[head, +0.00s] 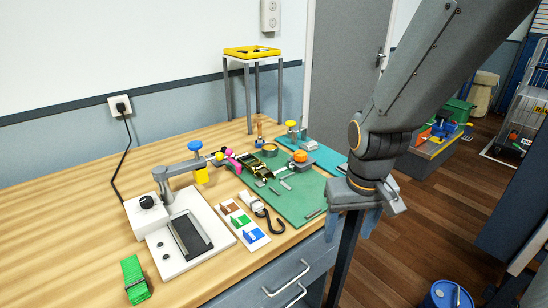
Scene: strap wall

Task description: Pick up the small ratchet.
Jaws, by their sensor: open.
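A dark metal ratchet with yellowish parts (256,167) lies on the green mat (306,196) on the workbench. Several small grey metal pieces (285,184) lie near it on the mat. They are too small to tell whether one is the small ratchet. My gripper (354,222) hangs in front of the bench's right edge, to the right of the mat, with its fingers pointing down. It is open, looks empty and is apart from the ratchet and the pieces.
A press-like fixture (182,232), colour cards (242,220), a black hook (270,219) and a green strap roll (135,279) stand left of or before the mat. An orange-knobbed device (300,158) is behind. A yellow-topped stand (252,54) rises at the back.

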